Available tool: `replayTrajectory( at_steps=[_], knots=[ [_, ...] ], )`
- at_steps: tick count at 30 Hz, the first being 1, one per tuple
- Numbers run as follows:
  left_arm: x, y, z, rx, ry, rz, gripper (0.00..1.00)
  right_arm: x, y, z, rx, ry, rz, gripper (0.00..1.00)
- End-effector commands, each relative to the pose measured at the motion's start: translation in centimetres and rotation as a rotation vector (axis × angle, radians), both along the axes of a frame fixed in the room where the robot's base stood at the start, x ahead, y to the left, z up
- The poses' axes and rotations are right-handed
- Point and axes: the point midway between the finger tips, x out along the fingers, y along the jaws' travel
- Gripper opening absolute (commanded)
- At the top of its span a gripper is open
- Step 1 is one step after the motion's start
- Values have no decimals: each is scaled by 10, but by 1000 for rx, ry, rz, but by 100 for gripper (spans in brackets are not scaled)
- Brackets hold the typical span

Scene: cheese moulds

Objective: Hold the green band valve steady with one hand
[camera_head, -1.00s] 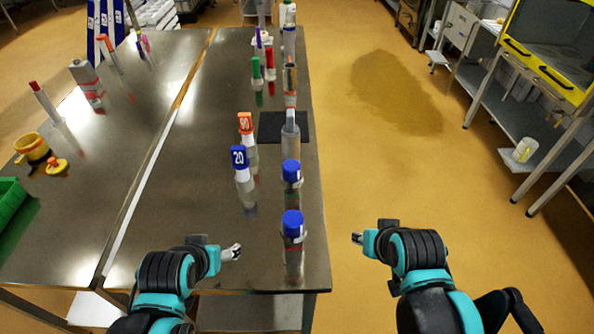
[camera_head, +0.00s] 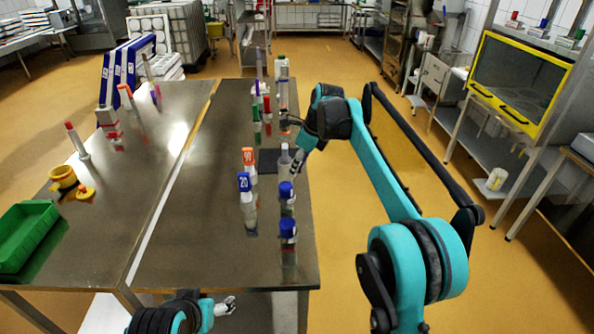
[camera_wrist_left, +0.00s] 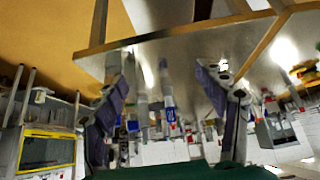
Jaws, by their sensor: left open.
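I cannot tell for sure which piece is the green band valve. A green-topped piece (camera_head: 256,113) stands upright on the metal table, and a tall white piece (camera_head: 282,75) with a greenish mark near its top stands farther back. My right gripper (camera_head: 297,163) points down beside a grey-topped clear cylinder (camera_head: 284,160) by the dark mat. Its fingertips are too small to judge, and contact is unclear. My left gripper (camera_head: 228,305) is low at the table's front edge, open and empty; its spread fingers also show in the left wrist view (camera_wrist_left: 172,85).
Two blue-capped cylinders (camera_head: 288,230) (camera_head: 286,192), a blue "20" piece (camera_head: 245,186) and an orange-topped piece (camera_head: 249,156) stand near my right gripper. The dark mat (camera_head: 267,160) lies there. A green crate (camera_head: 25,235) is at the left. The middle of the table is clear.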

Motion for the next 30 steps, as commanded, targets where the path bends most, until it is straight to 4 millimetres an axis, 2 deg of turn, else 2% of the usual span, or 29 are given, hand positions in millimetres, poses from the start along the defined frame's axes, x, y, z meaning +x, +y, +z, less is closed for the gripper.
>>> replayTrajectory(
  at_steps=[5, 8, 11, 21, 30],
  knots=[
    [4, -2, 5, -7, 4, -10, 75, 9, 6, -5, 25, 36, -67, 34],
    [14, -9, 9, -25, 14, -39, 75, 9, 6, -5, 25, 36, -69, 34],
    [34, -21, 17, -58, 28, -92, 75, 9, 6, -5, 25, 35, -68, 34],
    [131, -75, 38, -214, 25, -364, 75, 9, 6, -5, 24, 34, -67, 34],
    [223, -112, 36, -354, -77, -612, 75, 9, 6, -5, 24, 34, -67, 34]
  ],
)
